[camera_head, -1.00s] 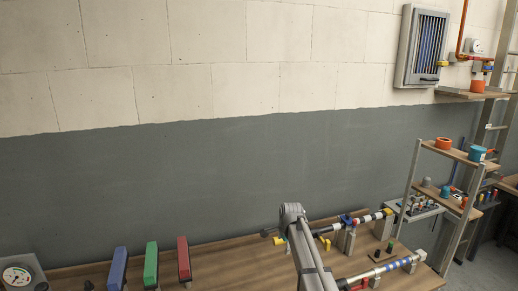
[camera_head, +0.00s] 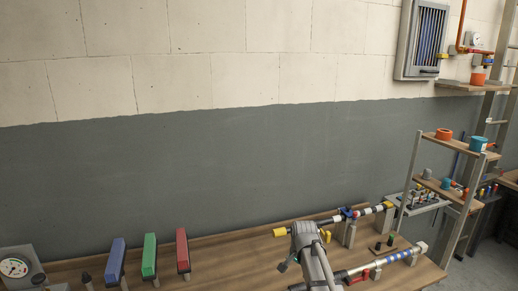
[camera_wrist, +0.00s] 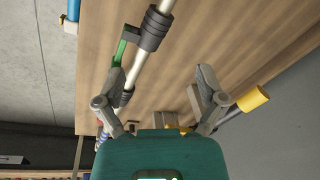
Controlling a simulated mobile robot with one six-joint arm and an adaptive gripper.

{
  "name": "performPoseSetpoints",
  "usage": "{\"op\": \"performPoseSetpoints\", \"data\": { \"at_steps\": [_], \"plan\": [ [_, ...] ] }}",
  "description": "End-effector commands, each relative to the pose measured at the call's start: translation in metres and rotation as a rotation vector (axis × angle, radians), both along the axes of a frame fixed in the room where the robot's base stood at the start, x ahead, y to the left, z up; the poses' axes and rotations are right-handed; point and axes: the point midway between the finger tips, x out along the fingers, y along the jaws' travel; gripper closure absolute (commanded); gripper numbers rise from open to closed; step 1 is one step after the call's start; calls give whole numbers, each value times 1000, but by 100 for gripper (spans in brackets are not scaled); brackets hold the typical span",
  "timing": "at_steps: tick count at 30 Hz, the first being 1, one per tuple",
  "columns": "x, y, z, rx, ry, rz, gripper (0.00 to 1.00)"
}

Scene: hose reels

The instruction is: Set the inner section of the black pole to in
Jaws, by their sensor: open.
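In the wrist view a dark rod with a yellow end (camera_wrist: 253,98) lies right of my right finger and appears to be this pole. My gripper (camera_wrist: 162,74) is open, with nothing seen held between its fingers. A silver pole with black collars (camera_wrist: 154,30) passes at the left finger in the wrist view. My arm hides part of the bench in the head view.
The front pole with blue and white bands (camera_head: 397,257) and a red clamp (camera_head: 366,275) lies nearer on the bench (camera_head: 235,257). Blue, green and red blocks (camera_head: 150,255) stand at left. A shelf rack (camera_head: 447,147) stands at right.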

Motion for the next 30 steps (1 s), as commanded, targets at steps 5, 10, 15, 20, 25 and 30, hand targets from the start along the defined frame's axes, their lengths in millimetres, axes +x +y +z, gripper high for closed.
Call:
{"op": "performPoseSetpoints", "data": {
  "at_steps": [5,10,15,20,25,30],
  "plan": [
    [-68,-15,-28,-45,40,236,11],
    [-123,-27,-46,-75,80,461,11],
    [-162,-35,-58,-91,109,636,11],
    [-178,-38,-62,-96,123,721,11],
    [-180,-38,-61,-96,127,740,11],
    [-180,-38,-61,-96,127,738,11]
  ]
}}
